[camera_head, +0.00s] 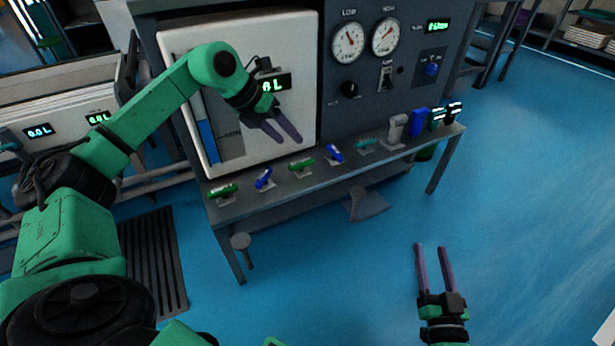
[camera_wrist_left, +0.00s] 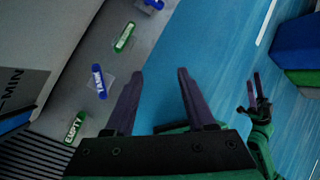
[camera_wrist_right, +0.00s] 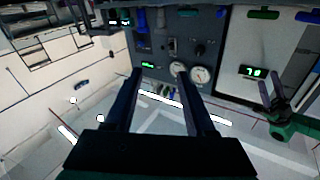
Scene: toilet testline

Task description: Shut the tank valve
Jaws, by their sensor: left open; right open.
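The tank valve is a blue handle (camera_head: 264,178) on the shelf below the panel, second from the left, angled. In the left wrist view its blue handle (camera_wrist_left: 100,82) carries the label TANK. Beside it is a green valve handle (camera_head: 223,191), marked EMPTY (camera_wrist_left: 75,128) in that view. My left gripper (camera_head: 290,141) is open and empty, in front of the white tank panel and above the shelf, apart from the valve. My right gripper (camera_head: 431,247) is open and empty over the blue floor, to the right of the shelf.
Several green, blue and grey handles line the shelf (camera_head: 340,178). The white tank panel (camera_head: 275,45) has a display and a blue level bar. Two gauges, LOW (camera_head: 348,42) and HIGH (camera_head: 386,37), sit on the dark panel. The floor in front is free.

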